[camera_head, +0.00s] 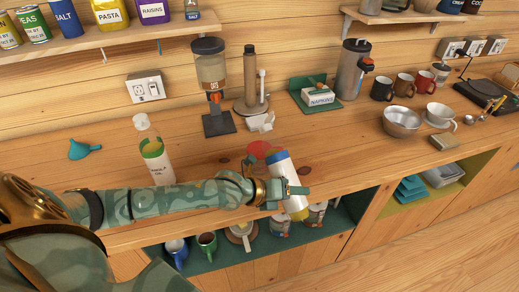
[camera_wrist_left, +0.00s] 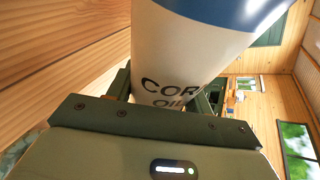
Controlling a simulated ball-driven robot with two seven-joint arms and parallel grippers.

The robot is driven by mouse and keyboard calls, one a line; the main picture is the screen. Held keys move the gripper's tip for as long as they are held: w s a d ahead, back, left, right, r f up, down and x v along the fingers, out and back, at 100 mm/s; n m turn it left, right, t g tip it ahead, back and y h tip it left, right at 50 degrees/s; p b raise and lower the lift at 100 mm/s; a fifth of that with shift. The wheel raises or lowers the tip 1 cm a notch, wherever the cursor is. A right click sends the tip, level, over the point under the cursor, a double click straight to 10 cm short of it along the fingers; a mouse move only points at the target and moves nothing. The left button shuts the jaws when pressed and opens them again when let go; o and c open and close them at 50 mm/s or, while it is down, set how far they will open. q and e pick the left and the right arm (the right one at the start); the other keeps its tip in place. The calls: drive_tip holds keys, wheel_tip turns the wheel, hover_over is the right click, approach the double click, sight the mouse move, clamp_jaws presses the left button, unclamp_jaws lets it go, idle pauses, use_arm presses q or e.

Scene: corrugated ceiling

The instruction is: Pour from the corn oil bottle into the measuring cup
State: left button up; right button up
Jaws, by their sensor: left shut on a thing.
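My left gripper (camera_head: 282,191) is shut on the corn oil bottle (camera_head: 281,163), a white bottle with a blue band and a yellowish lower end. The bottle is held in front of the counter's front edge and leans with its upper end to the left. In the left wrist view the corn oil bottle (camera_wrist_left: 185,55) fills the space between the fingers, with part of its lettering readable. A red thing (camera_head: 261,149) shows just behind the bottle's upper end, partly hidden; I cannot tell what it is. I cannot pick out the measuring cup for sure. My right gripper is not in view.
A canola oil bottle (camera_head: 153,153) stands on the counter left of my gripper, close to my arm. A dispenser (camera_head: 211,75), a paper towel stand (camera_head: 250,80) and a napkin box (camera_head: 319,96) stand behind. A metal bowl (camera_head: 400,121) is at right. Mugs (camera_head: 207,242) sit on the shelf below.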

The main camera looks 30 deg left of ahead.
sight(297, 204)
use_arm(q)
drive_tip(key=shift+s+d, duration=0.1)
drive_tip(key=shift+d, duration=0.15)
idle(0.5)
drive_tip(key=shift+s+d+f+n+h+b, duration=0.2)
drive_tip(key=shift+n+h+b, duration=0.1)
drive_tip(key=shift+b, duration=0.25)
idle(0.5)
drive_tip(key=shift+s+d+f+n+g+h+b, duration=0.1)
drive_tip(key=shift+d+f+n+g+h+b, duration=0.05)
drive_tip(key=shift+d+n+g+h+b, duration=0.25)
idle(1.0)
drive_tip(key=shift+s+d+f+n+h+b, duration=0.3)
drive_tip(key=shift+f+n+b, duration=0.1)
drive_tip(key=shift+b, duration=0.7)
idle(1.4)
drive_tip(key=shift+w+a+r+n+h+b, duration=0.1)
drive_tip(key=shift+r+n+h+b, duration=0.25)
drive_tip(key=shift+r, duration=0.5)
drive_tip(key=shift+w+a+r+n+h+b, duration=0.15)
drive_tip(key=shift+r+h+b, duration=0.2)
drive_tip(key=shift+r, duration=0.5)
idle(0.6)
